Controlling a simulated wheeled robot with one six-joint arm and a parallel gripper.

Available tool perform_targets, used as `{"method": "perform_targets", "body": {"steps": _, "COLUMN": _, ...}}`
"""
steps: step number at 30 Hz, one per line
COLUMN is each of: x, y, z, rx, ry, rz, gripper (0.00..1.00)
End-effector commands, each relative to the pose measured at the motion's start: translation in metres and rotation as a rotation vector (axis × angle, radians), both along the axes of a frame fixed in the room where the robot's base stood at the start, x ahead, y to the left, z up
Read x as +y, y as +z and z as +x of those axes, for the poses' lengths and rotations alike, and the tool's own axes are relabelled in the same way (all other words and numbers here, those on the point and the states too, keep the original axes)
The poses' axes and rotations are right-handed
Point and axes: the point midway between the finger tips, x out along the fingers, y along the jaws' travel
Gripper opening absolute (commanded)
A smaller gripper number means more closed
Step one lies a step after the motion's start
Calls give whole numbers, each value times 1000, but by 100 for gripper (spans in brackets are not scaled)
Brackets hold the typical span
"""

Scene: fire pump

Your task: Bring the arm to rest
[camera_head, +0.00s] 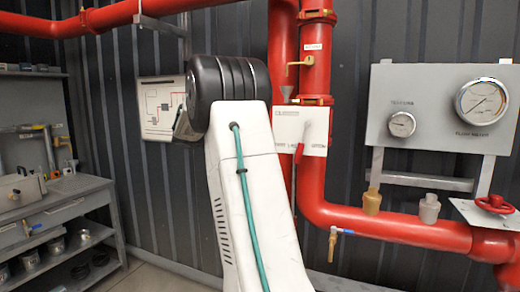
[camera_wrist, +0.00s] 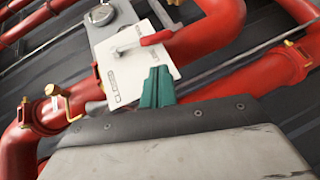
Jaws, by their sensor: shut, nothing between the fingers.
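My gripper (camera_wrist: 158,74) shows in the wrist view as two teal fingers pressed together, with nothing between them. In that view the fingertips overlap the lower right part of a white label plate (camera_wrist: 125,75) with a red lever (camera_wrist: 156,38). I cannot tell how far apart they are. In the head view my white arm link with a teal hose rises up the middle to a black joint, and the gripper itself is not seen. The label plate (camera_head: 290,130) and its red lever (camera_head: 299,153) are just right of my arm there.
Red pipes (camera_head: 318,75) run beside and right of my arm. A gauge panel (camera_head: 440,100) hangs at right, above a red handwheel (camera_head: 494,204). A diagram board (camera_head: 158,105) is on the wall behind my arm. A grey workbench (camera_head: 60,205) stands at left.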

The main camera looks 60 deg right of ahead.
Motion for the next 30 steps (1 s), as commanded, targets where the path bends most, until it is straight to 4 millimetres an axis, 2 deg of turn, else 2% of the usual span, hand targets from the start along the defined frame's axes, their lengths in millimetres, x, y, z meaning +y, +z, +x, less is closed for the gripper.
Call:
{"method": "perform_targets", "body": {"steps": 24, "x": 4, "y": -1, "z": 6, "rx": 12, "ry": 17, "rz": 29, "gripper": 0}}
{"method": "perform_targets", "body": {"steps": 26, "x": 5, "y": -14, "z": 7, "rx": 13, "ry": 34, "rz": 91, "gripper": 0}}
{"method": "perform_targets", "body": {"steps": 28, "x": 11, "y": -36, "z": 5, "rx": 17, "ry": 48, "rz": 176, "gripper": 0}}
{"method": "perform_targets", "body": {"steps": 30, "x": 26, "y": -58, "z": -2, "rx": 5, "ry": 67, "rz": 288, "gripper": 0}}
